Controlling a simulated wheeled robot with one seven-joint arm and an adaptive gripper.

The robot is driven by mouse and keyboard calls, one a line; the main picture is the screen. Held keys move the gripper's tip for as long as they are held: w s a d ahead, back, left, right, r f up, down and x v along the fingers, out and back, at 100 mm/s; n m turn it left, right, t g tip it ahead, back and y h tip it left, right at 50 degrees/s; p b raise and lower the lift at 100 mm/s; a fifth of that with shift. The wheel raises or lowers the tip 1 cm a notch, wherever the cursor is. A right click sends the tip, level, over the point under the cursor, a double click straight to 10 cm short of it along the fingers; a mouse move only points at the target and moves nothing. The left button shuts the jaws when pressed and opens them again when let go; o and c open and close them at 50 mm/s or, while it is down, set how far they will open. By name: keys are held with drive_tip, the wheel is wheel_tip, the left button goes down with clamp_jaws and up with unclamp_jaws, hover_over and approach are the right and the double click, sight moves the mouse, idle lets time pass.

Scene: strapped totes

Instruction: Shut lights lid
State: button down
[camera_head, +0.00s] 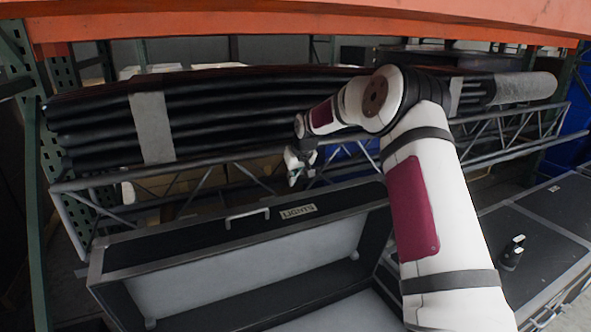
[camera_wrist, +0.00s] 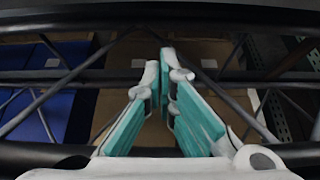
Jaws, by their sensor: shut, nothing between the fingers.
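The lights lid (camera_head: 200,247) is black with grey metal edging, a handle (camera_head: 247,213) and a label (camera_head: 298,211) that seems to read LIGHTS upside down. It stands open, its pale lined inside facing me. Part of the case body (camera_head: 345,315) shows below it; my arm hides the right side. My gripper (camera_head: 293,178) is above and behind the lid's upper edge, near the truss, apparently apart from the lid. In the wrist view its teal-padded fingers (camera_wrist: 163,72) are together with nothing held. The lid does not show clearly in the wrist view.
A metal truss (camera_head: 225,175) runs behind the lid, with a strapped bundle of black tubes (camera_head: 250,100) above it. An orange beam (camera_head: 300,18) crosses the top. Another dark case (camera_head: 545,230) lies at right. Blue bins (camera_wrist: 40,112) stand behind the truss.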

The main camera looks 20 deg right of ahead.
drive_tip(key=shift+s+f+p, duration=0.35)
drive_tip(key=shift+s, duration=0.55)
drive_tip(key=shift+s+f+p, duration=0.35)
drive_tip(key=shift+s, duration=0.55)
